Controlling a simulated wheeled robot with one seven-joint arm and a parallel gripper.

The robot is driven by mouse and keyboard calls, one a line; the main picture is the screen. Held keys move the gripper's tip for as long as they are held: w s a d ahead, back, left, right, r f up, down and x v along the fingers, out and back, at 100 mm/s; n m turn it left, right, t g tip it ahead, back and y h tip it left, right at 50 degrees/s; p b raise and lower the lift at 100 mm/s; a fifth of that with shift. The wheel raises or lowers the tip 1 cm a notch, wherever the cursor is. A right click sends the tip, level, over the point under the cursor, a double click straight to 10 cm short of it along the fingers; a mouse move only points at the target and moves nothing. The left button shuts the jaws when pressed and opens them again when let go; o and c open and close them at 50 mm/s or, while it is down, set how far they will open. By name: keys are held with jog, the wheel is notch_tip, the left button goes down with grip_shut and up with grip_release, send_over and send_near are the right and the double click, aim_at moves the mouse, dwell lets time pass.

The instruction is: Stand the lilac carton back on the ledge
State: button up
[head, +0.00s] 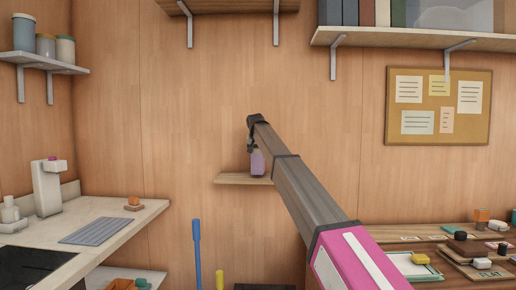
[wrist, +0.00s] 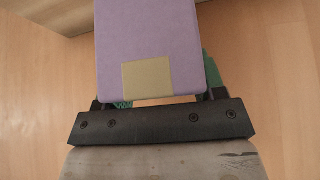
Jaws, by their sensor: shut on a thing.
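The lilac carton (head: 258,164) hangs upright below my gripper (head: 255,147) in the head view. In the wrist view the carton (wrist: 150,35), with a tan square patch on its face, sits between the two fingers, whose green pads show at its sides. My gripper is shut on it. The small wooden ledge (head: 228,179) is on the back wall, and the carton's lower end shows in front of or over its right part. I cannot tell whether the carton touches the ledge. My arm hides some of the wall to the right.
A counter (head: 122,210) with a white dispenser (head: 47,188) stands at left. A cluttered table (head: 440,241) is at right. Wall shelves (head: 420,38) hang above; the wall around the ledge is clear.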

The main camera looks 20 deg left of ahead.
jog(key=shift+f, duration=0.2)
jog(key=shift+f, duration=0.5)
dwell(0.6)
jog(key=o, duration=1.1)
jog(key=v, duration=1)
jog(key=shift+s+r, duration=0.2)
jog(key=shift+r, duration=0.1)
